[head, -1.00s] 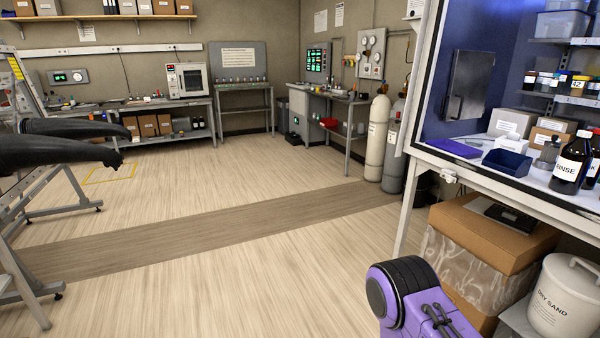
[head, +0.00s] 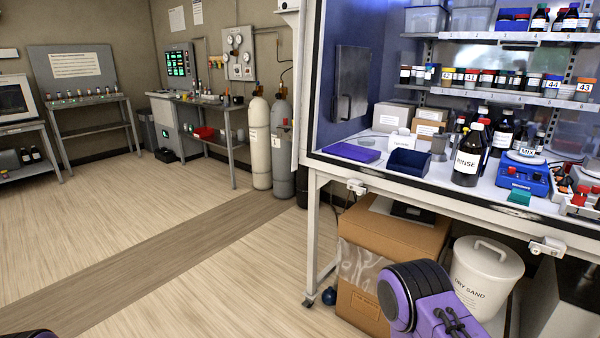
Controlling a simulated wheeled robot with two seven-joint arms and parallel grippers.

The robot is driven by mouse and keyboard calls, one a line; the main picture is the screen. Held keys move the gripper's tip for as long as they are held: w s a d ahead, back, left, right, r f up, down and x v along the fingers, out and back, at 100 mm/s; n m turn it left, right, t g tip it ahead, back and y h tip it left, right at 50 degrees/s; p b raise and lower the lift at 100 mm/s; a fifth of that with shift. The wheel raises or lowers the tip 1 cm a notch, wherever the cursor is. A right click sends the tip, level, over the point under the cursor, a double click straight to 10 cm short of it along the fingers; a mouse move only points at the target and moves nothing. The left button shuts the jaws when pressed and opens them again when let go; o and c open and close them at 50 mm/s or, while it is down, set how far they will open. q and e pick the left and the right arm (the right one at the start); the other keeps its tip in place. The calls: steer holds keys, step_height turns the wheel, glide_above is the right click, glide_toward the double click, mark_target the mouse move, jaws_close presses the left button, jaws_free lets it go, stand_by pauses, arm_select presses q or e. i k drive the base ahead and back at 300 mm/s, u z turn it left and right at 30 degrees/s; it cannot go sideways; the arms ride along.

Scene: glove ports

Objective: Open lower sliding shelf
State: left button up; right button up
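No shelf here can be clearly told as the lower sliding shelf. Inside the glove box at the right, a lower wall shelf (head: 500,95) carries several numbered bottles, and an upper wall shelf (head: 510,37) is above it. I cannot tell whether either slides. A purple and black link of my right arm shows at the bottom right, in front of the boxes under the glove box; its gripper is out of view. Only a sliver of my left arm shows at the bottom left corner, and its gripper is out of view.
Under the glove box stand a cardboard box (head: 393,232) and a white dry sand bucket (head: 487,275). A table leg (head: 312,235) and gas cylinders (head: 259,143) are to their left. The wooden floor (head: 120,230) at the left and centre is clear.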

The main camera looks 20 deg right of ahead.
mark_target(500, 98)
steer(key=z, duration=0.95)
steer(key=i, duration=0.9)
steer(key=z, duration=0.85)
